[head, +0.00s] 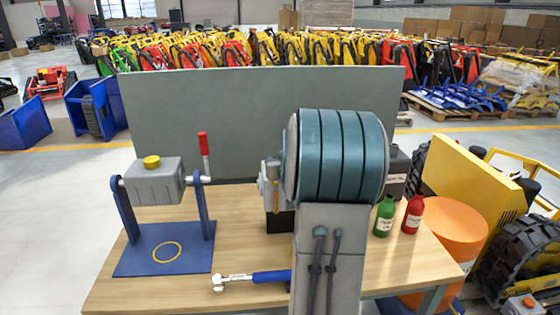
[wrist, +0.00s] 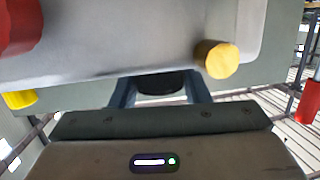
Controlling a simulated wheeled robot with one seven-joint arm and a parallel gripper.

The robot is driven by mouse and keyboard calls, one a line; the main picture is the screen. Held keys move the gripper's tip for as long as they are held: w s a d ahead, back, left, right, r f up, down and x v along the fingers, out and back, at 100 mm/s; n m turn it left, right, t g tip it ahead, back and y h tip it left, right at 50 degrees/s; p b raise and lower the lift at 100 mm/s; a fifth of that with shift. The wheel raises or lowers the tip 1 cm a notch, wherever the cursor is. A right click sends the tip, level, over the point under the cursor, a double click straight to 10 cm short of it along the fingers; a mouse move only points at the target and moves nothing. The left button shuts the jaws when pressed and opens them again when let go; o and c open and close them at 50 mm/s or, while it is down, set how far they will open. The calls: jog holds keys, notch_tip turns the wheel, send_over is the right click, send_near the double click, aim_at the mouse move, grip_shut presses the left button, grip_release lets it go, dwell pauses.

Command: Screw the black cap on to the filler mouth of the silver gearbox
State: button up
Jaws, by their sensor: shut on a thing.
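The silver gearbox (head: 155,182) hangs in a blue stand at the left of the bench in the head view, with a yellow plug (head: 152,162) on top. In the wrist view a large silver surface (wrist: 110,45), seemingly the gearbox, fills the top, with a yellow plug (wrist: 217,60) at its right edge. My gripper (wrist: 160,90) is shut on the black cap (wrist: 155,82), a dark disc between its two blue-grey fingers. Whether cap and silver surface touch cannot be told. I cannot make out the filler mouth. The head view hides my fingers and the cap.
The blue stand (head: 155,262) has a red-handled lever (head: 204,146). A blue-handled wrench (head: 255,277) lies at the bench front. A green bottle (head: 384,216) and a red bottle (head: 412,214) stand right of my arm. A grey panel (head: 215,115) rises behind the bench (head: 120,293).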

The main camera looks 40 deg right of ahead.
jog(key=shift+f, duration=0.25)
jog(key=o, duration=1)
jog(key=shift+o, duration=0.2)
jog(key=v, duration=1.3)
jog(key=shift+s+a+b, duration=0.2)
jog(key=shift+s+b, duration=0.15)
jog(key=shift+b, duration=0.1)
jog(key=s+a+f+n+g+y, duration=0.1)
jog(key=a+f+g, duration=0.15)
jog(key=a, duration=0.45)
jog(key=s+a+f+g+y, duration=0.1)
jog(key=a+f+g, duration=0.15)
jog(key=a, duration=0.35)
jog(key=s+a+f+n+g+y, duration=0.1)
jog(key=s+a+f+g+y, duration=0.1)
jog(key=s+a, duration=0.4)
jog(key=s+a+f+n+g+y, duration=0.2)
jog(key=s+a+g, duration=0.2)
jog(key=a, duration=0.6)
jog(key=s, duration=0.2)
jog(key=shift+s+n, duration=0.25)
jog(key=shift+n, duration=0.05)
